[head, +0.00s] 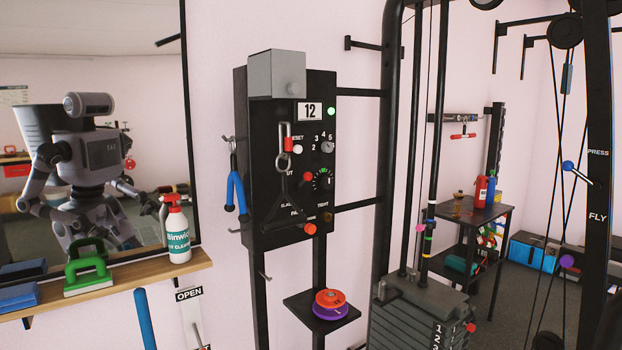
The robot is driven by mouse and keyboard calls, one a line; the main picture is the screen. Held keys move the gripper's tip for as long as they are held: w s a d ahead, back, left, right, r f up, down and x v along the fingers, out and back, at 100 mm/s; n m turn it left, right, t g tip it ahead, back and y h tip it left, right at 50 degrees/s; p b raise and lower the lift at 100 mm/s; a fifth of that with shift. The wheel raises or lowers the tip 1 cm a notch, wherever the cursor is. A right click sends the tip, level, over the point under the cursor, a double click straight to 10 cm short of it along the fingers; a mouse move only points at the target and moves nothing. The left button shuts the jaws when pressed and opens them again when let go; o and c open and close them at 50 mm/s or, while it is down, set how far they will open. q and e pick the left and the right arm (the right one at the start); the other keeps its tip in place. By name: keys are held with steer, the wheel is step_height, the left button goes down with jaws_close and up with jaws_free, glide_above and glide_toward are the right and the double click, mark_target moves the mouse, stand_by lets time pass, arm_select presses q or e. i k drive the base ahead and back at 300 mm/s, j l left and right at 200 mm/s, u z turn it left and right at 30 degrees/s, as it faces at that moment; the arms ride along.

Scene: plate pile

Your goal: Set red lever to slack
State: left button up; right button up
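A black control panel (261,150) stands upright in the middle of the head view. An orange-red ball knob (309,229) sits lower down, near the panel's bottom edge. I cannot tell for sure which one tops the red lever. A black triangular handle (289,205) hangs from a metal clip in front of the panel and partly hides the lettering. Neither of my grippers shows directly.
A mirror at left reflects a grey robot. A wooden shelf (110,286) below it holds a spray bottle (175,229) and a green-handled block (88,269). Blue-handled pliers (236,190) hang beside the panel. Orange and purple discs (330,304) lie on a small black shelf below.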

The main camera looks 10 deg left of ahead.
mark_target(307, 176)
steer(key=i+u, duration=0.1)
steer(key=i, duration=0.5)
steer(key=i+l+u, duration=0.1)
steer(key=i, duration=0.45)
steer(key=i+l+u, duration=0.1)
steer(key=i, duration=0.5)
steer(key=l, duration=0.1)
